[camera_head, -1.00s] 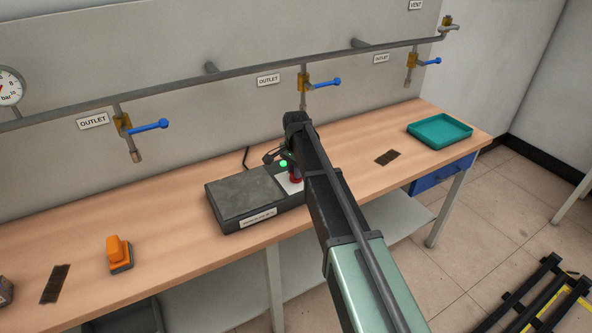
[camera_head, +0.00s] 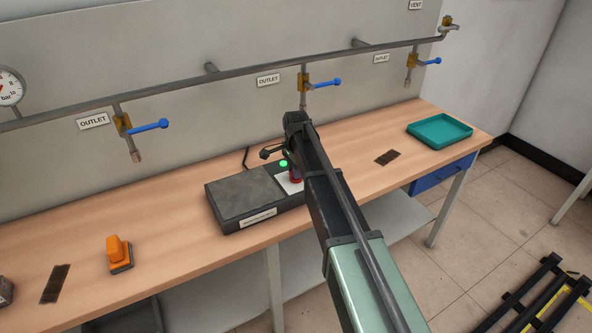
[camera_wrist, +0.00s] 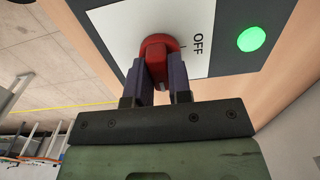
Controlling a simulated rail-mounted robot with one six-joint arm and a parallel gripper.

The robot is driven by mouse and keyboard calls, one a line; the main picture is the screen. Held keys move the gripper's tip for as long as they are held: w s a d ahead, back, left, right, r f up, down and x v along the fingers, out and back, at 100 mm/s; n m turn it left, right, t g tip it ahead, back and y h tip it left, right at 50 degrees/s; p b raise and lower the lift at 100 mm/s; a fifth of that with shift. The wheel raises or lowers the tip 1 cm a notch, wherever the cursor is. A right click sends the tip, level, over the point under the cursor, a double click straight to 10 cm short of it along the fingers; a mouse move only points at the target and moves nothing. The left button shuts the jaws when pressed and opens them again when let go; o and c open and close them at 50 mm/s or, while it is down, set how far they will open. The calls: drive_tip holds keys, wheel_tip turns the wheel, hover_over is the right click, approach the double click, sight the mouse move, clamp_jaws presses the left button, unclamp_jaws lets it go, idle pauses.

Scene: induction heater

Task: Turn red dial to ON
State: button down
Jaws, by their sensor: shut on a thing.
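The red dial (camera_wrist: 158,46) sits on a white panel of the heater in the wrist view. My gripper (camera_wrist: 163,72) is shut on the dial's raised grip, with one finger on each side. The word OFF and a short tick mark show beside the dial; no ON label is visible. A green light (camera_wrist: 251,39) glows to the right of OFF. In the head view the heater (camera_head: 245,193) is a dark grey box on the bench, its dial (camera_head: 295,176) partly hidden by my arm. The green light (camera_head: 284,163) also glows there.
The wooden bench (camera_head: 185,243) holds an orange-handled object (camera_head: 117,250) at left and a teal tray (camera_head: 440,131) at far right. Dark flat patches lie on the bench. A wall pipe with blue-handled valves (camera_head: 325,84) runs behind.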

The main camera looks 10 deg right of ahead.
drive_tip(key=c, duration=1)
unclamp_jaws()
drive_tip(key=shift+c, duration=0.2)
wheel_tip(320, 180, up, 11)
drive_tip(key=p, duration=1)
drive_tip(key=shift+p, duration=0.4)
drive_tip(key=shift+f, duration=0.1)
drive_tip(key=s+n, duration=1.4)
drive_tip(key=s, duration=1.5)
drive_tip(key=shift+s+n, duration=0.3)
drive_tip(key=shift+n, duration=0.1)
